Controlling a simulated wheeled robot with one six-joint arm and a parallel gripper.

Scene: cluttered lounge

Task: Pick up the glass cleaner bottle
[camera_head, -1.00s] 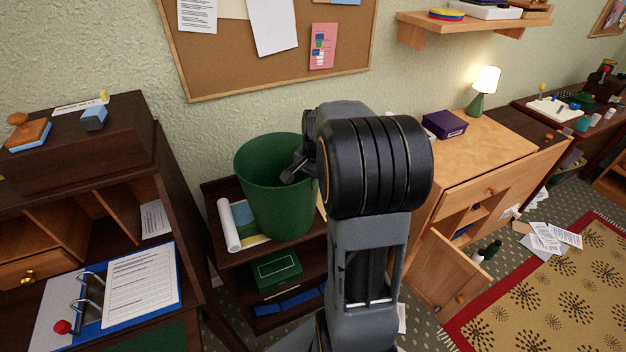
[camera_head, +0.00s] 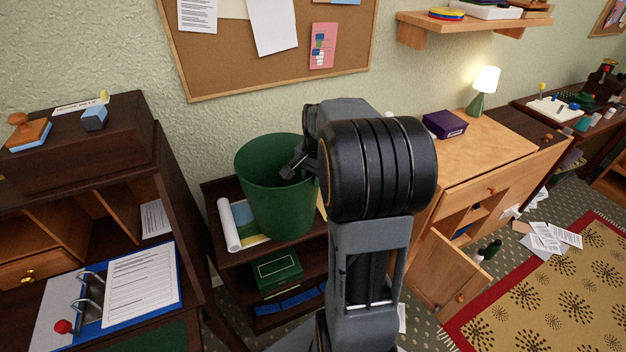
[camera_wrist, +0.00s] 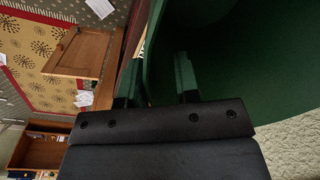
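I cannot clearly make out a glass cleaner bottle in either view. A tall dark green bin (camera_head: 278,200) stands on a low dark shelf, and its inside is mostly hidden from the head view. My gripper (camera_head: 291,170) is at the bin's right rim, partly hidden by my arm. In the wrist view, my gripper's two fingers (camera_wrist: 155,75) are apart with no bottle visible between them. The bin wall (camera_wrist: 230,55) fills the upper right there, and its edge passes near the fingers. I cannot tell whether they touch it.
Small dark bottles (camera_head: 492,250) stand on the floor by an open cabinet door (camera_head: 447,275). A rolled paper (camera_head: 229,226) lies beside the bin. A desk with a purple box (camera_head: 444,124) and a lit lamp (camera_head: 485,82) is at right. A dark bureau (camera_head: 180,215) is at left.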

